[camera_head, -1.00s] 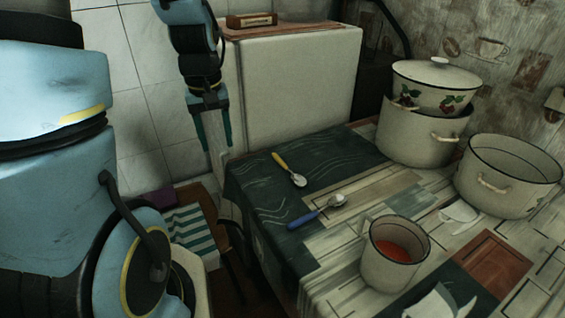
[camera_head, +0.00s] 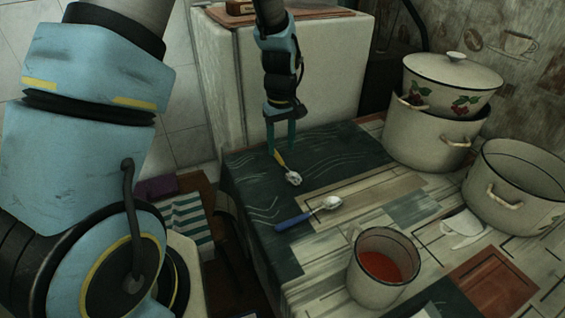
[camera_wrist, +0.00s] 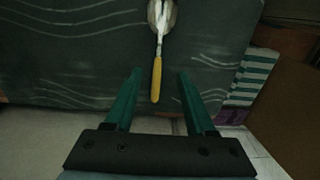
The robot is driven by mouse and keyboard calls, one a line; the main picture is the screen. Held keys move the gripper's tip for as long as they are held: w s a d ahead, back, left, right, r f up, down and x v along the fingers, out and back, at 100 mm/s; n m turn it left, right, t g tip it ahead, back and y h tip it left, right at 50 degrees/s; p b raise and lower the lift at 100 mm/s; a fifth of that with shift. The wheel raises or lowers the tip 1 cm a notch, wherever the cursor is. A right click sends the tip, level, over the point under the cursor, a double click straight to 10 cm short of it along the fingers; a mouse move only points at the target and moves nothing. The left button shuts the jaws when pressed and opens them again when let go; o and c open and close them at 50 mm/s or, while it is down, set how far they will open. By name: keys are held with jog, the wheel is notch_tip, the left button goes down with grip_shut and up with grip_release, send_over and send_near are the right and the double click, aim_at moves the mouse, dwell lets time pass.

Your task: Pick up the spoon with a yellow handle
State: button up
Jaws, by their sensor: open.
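The spoon with a yellow handle (camera_head: 281,160) lies on the dark green part of the tablecloth, near the table's far left edge in the head view. My gripper (camera_head: 281,148) is open and hangs over its handle end. In the wrist view the yellow handle (camera_wrist: 156,80) points toward my gripper (camera_wrist: 158,72), with its end between the two green fingertips and clear of both. The metal bowl of the spoon lies farther off, cut by the top edge of that view. I cannot tell the exact height of the fingers above the cloth.
A blue-handled spoon (camera_head: 309,214) lies closer on the cloth. A mug with red liquid (camera_head: 382,268) stands at the front. A lidded pot stack (camera_head: 425,135) and an open pot (camera_head: 513,185) stand right. A white cabinet (camera_head: 320,75) rises behind the gripper.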

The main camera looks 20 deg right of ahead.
aim_at(282, 162)
jog(key=shift+d+f+p, duration=0.15)
jog(key=shift+f+p, duration=0.45)
jog(key=shift+f, duration=1.75)
jog(key=shift+c, duration=0.2)
grip_shut()
